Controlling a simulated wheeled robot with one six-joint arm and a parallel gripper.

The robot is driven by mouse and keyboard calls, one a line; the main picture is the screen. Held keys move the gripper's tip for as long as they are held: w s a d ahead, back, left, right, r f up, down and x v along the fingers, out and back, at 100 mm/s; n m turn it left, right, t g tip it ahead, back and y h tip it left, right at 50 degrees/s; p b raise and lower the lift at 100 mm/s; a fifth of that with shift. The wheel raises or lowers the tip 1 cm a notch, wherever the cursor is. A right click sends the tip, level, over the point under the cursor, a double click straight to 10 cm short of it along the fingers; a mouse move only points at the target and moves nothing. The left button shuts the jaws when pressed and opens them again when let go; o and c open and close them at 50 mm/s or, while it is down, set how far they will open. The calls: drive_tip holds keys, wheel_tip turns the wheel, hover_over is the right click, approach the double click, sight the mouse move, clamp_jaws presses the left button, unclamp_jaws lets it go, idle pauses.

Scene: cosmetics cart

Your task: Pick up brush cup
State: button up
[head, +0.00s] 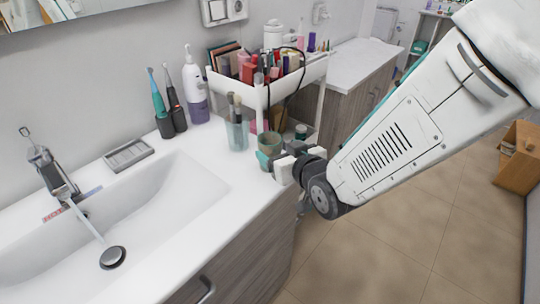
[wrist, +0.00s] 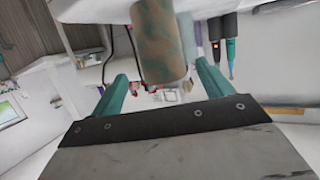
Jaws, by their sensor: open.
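The brush cup (head: 237,134) is a clear bluish cup with several makeup brushes standing in it. In the head view it is upright on the white counter, left of the cart. A mottled green-brown cup (head: 269,144) stands to its right, near the counter's edge. My gripper (head: 272,162) is open, low beside this mottled cup. In the inverted wrist view, the mottled cup (wrist: 158,42) appears between the teal fingers of my gripper (wrist: 163,78), with no clear contact visible. The brush cup is not clearly visible there, likely hidden behind the mottled cup.
A white cart (head: 262,92) full of cosmetics stands behind the cups. Electric toothbrushes (head: 162,118) and a white-purple flosser (head: 195,95) stand along the wall. The sink (head: 130,225) lies to the left, with a soap dish (head: 128,154) behind it. Open floor lies right of the counter.

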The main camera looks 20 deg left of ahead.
sight(265, 142)
drive_tip(key=x, duration=0.5)
drive_tip(key=shift+a+f, duration=0.2)
drive_tip(key=shift+a, duration=0.1)
drive_tip(key=c, duration=1.1)
drive_tip(key=shift+r, duration=0.1)
